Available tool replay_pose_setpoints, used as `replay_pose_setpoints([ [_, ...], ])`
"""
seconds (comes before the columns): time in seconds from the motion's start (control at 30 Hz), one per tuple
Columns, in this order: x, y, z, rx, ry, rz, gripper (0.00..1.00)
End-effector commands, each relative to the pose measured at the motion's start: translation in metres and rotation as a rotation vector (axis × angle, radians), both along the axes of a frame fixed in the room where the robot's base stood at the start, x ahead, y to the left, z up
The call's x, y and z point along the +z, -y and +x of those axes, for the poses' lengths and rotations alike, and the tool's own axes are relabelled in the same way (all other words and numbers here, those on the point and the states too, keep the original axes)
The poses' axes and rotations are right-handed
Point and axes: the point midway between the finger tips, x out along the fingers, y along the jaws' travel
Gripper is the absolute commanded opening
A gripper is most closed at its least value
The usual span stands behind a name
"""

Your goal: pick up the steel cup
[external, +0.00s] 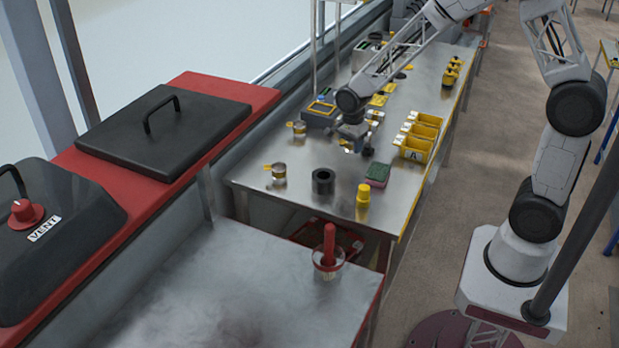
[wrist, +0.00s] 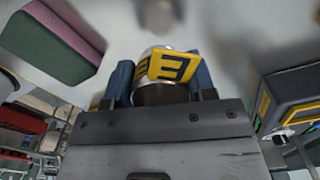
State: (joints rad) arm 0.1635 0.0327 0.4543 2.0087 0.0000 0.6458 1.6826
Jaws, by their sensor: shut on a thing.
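A steel cup (wrist: 160,94) with a yellow band marked with a black letter, apparently E, sits between the two blue fingers of my gripper (wrist: 162,80) in the wrist view. The fingers are shut on its sides. In the external view my gripper (external: 353,146) is low over the middle of the steel bench, and the cup there is mostly hidden by the gripper. I cannot tell whether the cup touches the bench. Two similar cups with yellow tags stand to the left, one nearer (external: 279,173) and one farther (external: 299,130).
A green and pink sponge (external: 377,174), a black ring-like cylinder (external: 322,182) and a yellow bottle (external: 363,196) stand nearer the bench front. Yellow bins (external: 416,150) stand to the right. A grey-blue device (external: 318,117) is behind left. Bare bench (external: 297,203) lies at the near end.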

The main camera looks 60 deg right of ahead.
Motion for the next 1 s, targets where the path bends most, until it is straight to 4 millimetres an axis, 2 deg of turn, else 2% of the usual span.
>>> replay_pose_setpoints([
  [0.2, 0.003, -0.005, -0.033, 0.0, 0.0, 0.0, 0.27],
  [0.43, 0.005, -0.009, -0.054, 0.0, 0.001, 0.0, 0.27],
  [0.63, 0.006, -0.01, -0.062, 0.0, 0.0, 0.0, 0.27],
  [1.0, 0.006, -0.01, -0.064, 0.0, 0.0, 0.0, 0.27],
])
